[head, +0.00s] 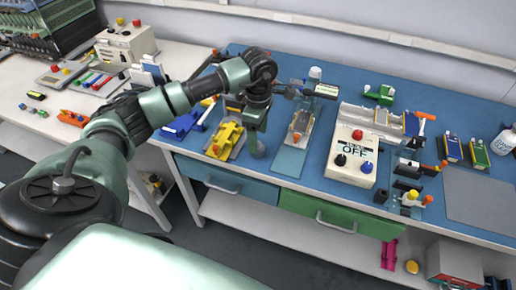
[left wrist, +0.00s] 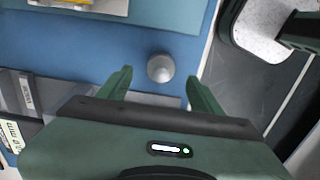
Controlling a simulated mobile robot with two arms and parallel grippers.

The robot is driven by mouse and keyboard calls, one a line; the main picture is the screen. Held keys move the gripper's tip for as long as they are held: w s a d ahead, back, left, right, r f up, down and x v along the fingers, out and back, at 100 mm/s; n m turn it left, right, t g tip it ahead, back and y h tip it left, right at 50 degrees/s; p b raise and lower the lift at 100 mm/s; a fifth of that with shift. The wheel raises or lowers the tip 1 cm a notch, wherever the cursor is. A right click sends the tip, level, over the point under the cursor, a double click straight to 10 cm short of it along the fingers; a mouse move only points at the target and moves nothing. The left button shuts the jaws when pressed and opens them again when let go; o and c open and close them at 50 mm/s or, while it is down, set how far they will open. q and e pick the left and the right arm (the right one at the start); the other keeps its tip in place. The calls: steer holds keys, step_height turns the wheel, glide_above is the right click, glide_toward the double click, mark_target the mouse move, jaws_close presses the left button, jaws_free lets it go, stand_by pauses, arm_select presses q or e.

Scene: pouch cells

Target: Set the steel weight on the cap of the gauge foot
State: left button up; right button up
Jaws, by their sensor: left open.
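The steel weight is a small grey rounded piece (head: 257,148) standing on the blue bench top near its front edge. In the left wrist view the weight (left wrist: 160,68) shows between and just beyond my fingertips. My left gripper (head: 256,122) is open and empty, pointing down above the weight, with a finger on either side in the wrist view. A narrow grey fixture with a pale pouch cell (head: 300,124) stands to the right on a light blue mat. It may hold the gauge foot, but its cap is too small to make out. My right gripper is not in view.
A yellow fixture (head: 225,140) stands left of the weight. A white control box (head: 351,157) reading OFF and a grey tray (head: 372,119) stand to the right. The light blue mat (head: 289,162) has bare room at its front.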

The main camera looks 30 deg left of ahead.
arm_select(q)
step_height(320, 180, down, 5)
steer(key=shift+f+p, duration=0.1)
steer(key=shift+p, duration=0.6)
jaws_close()
